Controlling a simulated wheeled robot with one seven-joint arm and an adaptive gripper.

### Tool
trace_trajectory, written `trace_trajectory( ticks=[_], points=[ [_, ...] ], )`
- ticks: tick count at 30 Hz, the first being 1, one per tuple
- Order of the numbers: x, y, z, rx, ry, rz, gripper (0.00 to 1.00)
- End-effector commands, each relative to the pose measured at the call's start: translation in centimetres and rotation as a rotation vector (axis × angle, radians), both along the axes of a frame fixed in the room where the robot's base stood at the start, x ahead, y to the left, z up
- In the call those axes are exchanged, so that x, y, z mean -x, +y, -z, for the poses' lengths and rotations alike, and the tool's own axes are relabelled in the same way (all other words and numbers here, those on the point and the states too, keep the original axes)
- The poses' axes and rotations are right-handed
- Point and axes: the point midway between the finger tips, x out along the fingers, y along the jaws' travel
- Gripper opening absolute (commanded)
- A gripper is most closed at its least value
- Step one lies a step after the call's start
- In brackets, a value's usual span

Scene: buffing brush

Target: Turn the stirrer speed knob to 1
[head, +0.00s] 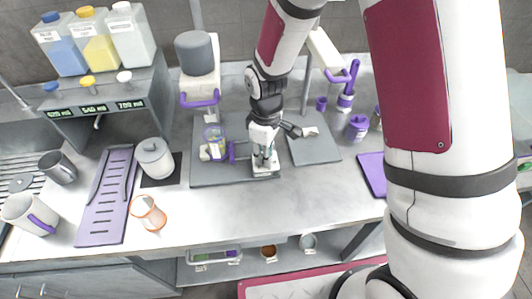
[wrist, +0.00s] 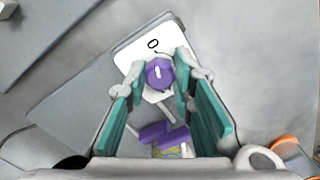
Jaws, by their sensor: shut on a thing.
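The stirrer's speed knob (wrist: 160,74) is round and purple with a small pale line on top. It sits on a white panel (wrist: 136,50), and a black 0 mark (wrist: 153,44) shows just above the knob in the wrist view. The line appears to point roughly toward the 0. No other digit is readable. My gripper (wrist: 163,78) has its teal-padded fingers on either side of the knob, shut on it. In the head view my gripper (head: 264,152) comes down over the stirrer's white base (head: 267,172) and hides the knob.
A clear vessel with a purple handle (head: 216,143) stands left of the gripper. Behind it is a grey-headed dispenser (head: 197,60). A white lidded jar (head: 155,158), an orange-rimmed glass (head: 149,213) and a lilac rack (head: 104,195) stand left. The front counter is clear.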

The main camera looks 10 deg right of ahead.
Motion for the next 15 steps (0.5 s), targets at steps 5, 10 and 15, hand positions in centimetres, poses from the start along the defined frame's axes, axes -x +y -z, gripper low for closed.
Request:
trace_trajectory(
  ticks=[5, 10, 15],
  points=[
    [0.06, 0.02, -0.03, 0.001, 0.001, 0.075, 0.0],
    [0.11, 0.02, -0.04, 0.002, 0.001, 0.201, 0.0],
    [0.17, 0.06, -0.04, 0.002, 0.001, 0.358, 0.0]
  ],
)
